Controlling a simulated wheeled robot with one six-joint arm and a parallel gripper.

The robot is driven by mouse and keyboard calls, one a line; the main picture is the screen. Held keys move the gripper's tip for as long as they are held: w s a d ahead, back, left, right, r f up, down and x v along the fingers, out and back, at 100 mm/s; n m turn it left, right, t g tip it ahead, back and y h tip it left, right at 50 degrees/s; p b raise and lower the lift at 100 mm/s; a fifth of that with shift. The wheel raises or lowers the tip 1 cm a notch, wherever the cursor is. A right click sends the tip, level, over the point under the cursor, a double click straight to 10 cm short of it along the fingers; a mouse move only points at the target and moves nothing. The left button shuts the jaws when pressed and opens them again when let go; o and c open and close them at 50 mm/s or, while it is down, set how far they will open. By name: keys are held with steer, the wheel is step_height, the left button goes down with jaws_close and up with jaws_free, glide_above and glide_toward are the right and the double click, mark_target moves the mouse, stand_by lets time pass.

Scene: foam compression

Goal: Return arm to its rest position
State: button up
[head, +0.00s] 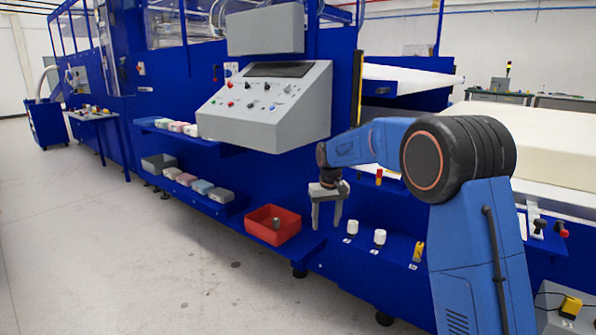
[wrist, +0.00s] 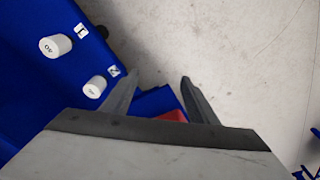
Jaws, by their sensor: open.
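My blue arm reaches in from the right in the head view, bent at a large black joint. My gripper (head: 326,226) points down at the front edge of the lower blue shelf. It is open, with nothing between its two fingers. In the wrist view the two grey fingers of my gripper (wrist: 160,85) stand apart, with the grey floor and a bit of blue shelf behind them.
Two white cylinders (head: 380,237) (head: 352,227) stand on the blue shelf (head: 330,255), right of my gripper. A yellow-black item (head: 418,252) is farther right. The floor (head: 150,270) in front is clear.

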steer(key=s+d+r+t, duration=0.1)
steer(key=s+d+r, duration=0.3)
steer(key=s, duration=0.4)
steer(key=s+d+r+m, duration=0.1)
steer(key=s+d+r, duration=0.3)
steer(key=s, duration=0.5)
steer(key=s+d+r+t, duration=0.1)
steer(key=s+d+r, duration=0.35)
steer(key=s, duration=0.35)
steer(key=s+d+f, duration=0.2)
steer(key=s, duration=0.7)
steer(key=s+d+f+m+t, duration=0.1)
steer(key=s+d+f, duration=0.1)
steer(key=s, duration=0.7)
steer(key=s+d+f, duration=0.2)
steer(key=s+f, duration=0.2)
steer(key=s, duration=0.5)
steer(key=shift+s+d+m, duration=0.25)
steer(key=shift+d+m, duration=0.05)
steer(key=shift+m, duration=0.1)
